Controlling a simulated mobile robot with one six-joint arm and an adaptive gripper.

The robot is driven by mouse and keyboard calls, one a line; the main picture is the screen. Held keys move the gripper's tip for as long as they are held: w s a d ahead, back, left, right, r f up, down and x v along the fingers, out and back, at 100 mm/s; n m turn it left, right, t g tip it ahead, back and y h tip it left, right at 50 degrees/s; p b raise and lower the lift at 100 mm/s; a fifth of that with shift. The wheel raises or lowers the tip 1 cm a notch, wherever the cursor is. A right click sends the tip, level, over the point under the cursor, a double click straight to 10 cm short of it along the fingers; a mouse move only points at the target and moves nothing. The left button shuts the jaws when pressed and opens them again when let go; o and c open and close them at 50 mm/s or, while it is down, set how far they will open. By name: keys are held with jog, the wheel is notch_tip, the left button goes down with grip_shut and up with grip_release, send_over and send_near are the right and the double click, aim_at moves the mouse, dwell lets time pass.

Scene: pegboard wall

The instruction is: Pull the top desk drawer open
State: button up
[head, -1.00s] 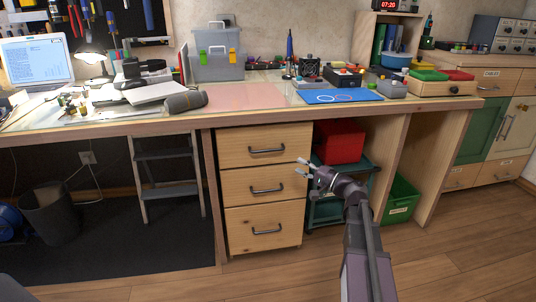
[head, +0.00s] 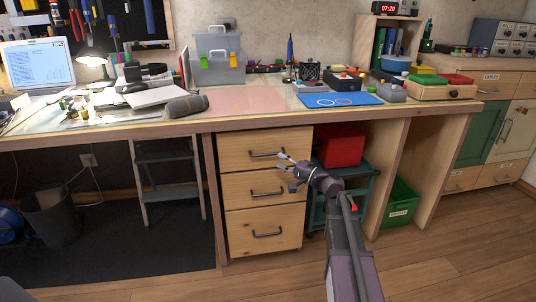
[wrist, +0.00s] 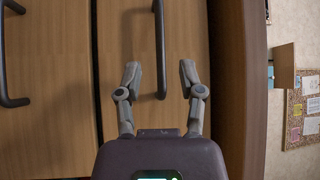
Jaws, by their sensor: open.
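The top desk drawer (head: 235,142) is a light wood front, flush with the drawers below. Its dark bar handle (head: 262,154) is horizontal in the head view. My gripper (head: 282,161) is open and empty, close to the right end of this handle. In the wrist view the top drawer's handle (wrist: 160,35) runs upright in the picture, and its end lies between the spread fingers of my gripper (wrist: 160,72). I cannot tell whether the fingers reach around the bar. No finger visibly touches it.
The middle drawer handle (head: 267,192) and bottom drawer handle (head: 267,234) sit below. The desktop edge (head: 130,138) overhangs the drawers. A red box (head: 340,146) on a teal cart (head: 357,200) stands to the right, beside my arm. Floor in front is clear.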

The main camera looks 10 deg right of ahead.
aim_at(267, 154)
jog(key=shift+p+x, duration=0.35)
jog(key=shift+x, duration=2.8)
jog(key=shift+c, duration=0.2)
